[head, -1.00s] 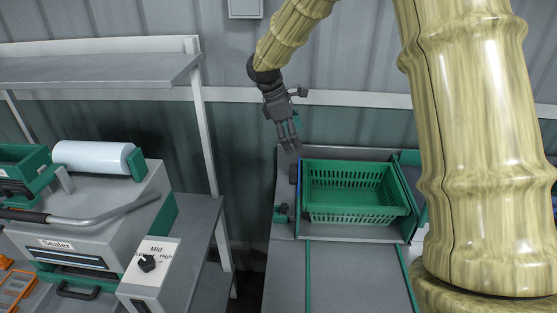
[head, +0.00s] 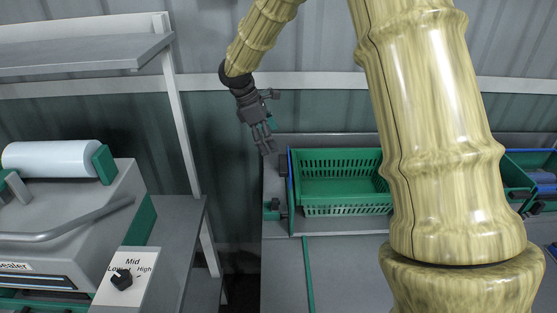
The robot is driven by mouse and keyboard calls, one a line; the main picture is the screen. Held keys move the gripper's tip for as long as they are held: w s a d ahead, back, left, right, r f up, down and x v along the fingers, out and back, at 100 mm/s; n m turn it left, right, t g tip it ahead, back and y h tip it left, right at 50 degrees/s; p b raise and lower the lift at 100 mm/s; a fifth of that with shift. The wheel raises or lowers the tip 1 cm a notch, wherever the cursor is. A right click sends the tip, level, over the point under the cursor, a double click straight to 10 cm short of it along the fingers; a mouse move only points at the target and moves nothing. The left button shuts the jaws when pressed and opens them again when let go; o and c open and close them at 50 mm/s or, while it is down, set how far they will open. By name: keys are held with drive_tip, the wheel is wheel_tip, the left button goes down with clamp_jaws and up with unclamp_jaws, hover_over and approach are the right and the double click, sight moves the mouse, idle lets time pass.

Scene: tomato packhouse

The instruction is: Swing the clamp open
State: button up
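A small black and green fitting (head: 273,209), which may be the clamp, sits on the bench at the left side of a green slotted crate (head: 340,163). Dark blocks (head: 283,166) and a narrow blue strip stand at the crate's left edge. I cannot tell exactly which of these parts is the clamp or how far it is swung. My gripper (head: 268,148) hangs pointing down, above and just left of the crate's back left corner. It appears apart from the fitting, with nothing visible held. Its finger spacing is too small to judge.
A sealer (head: 70,222) with a white roll, a long bent handle and a dial stands at the left. A shelf post (head: 185,130) rises between it and my gripper. My arm hides the crate's right end. The bench front (head: 345,275) is clear.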

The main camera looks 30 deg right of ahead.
sight(282, 163)
drive_tip(key=p+x, duration=0.2)
drive_tip(key=x, duration=0.6)
drive_tip(key=shift+s+d+f, duration=0.1)
drive_tip(key=shift+d+f, duration=0.05)
drive_tip(key=shift+f, duration=0.2)
drive_tip(key=shift+c, duration=0.4)
